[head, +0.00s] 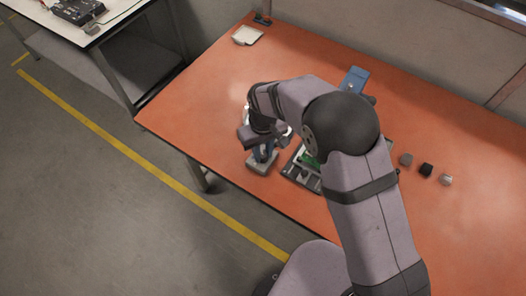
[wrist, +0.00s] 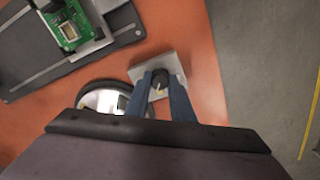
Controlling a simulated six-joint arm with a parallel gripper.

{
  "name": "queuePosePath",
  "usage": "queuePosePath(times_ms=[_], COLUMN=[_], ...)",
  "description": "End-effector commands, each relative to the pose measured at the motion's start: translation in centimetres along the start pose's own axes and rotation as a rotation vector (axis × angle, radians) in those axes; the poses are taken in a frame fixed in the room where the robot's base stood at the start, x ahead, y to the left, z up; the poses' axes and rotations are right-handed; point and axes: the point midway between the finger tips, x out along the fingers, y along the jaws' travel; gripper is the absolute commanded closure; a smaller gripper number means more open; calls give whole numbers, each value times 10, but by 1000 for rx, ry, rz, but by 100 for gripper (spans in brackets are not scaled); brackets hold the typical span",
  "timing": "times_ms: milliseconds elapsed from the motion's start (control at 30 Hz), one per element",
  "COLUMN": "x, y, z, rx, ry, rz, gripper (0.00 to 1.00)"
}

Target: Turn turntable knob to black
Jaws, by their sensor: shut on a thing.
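The dark round knob (wrist: 160,79) sits on a light grey square base (wrist: 172,62) and carries a pale pointer line. In the head view the base (head: 262,166) stands near the table's front left edge, with the knob mostly hidden by my gripper. My gripper (head: 263,152) points down over it, and its blue fingers (wrist: 161,88) are shut on the knob from both sides. The shiny round turntable (wrist: 101,99) lies beside the base, partly hidden by my wrist. Which mark the pointer faces cannot be read.
A grey fixture (wrist: 45,50) with a green circuit board (wrist: 70,27) lies close by. Grey (head: 406,159), black (head: 426,169) and light (head: 446,179) blocks sit at right. A blue item (head: 354,79) stands behind my arm. A white tray (head: 247,35) lies at the back left.

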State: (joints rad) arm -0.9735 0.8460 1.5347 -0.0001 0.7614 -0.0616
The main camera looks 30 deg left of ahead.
Motion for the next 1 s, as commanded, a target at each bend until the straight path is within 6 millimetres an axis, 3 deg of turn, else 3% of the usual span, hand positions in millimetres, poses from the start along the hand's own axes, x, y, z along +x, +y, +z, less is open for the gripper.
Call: queuePosePath(times_ms=[500, 1000], x=[-1, -1], y=[0, 0], z=[-1, -1], rx=[389, 477], ry=[2, 3], rz=[0, 0], gripper=[100, 100])
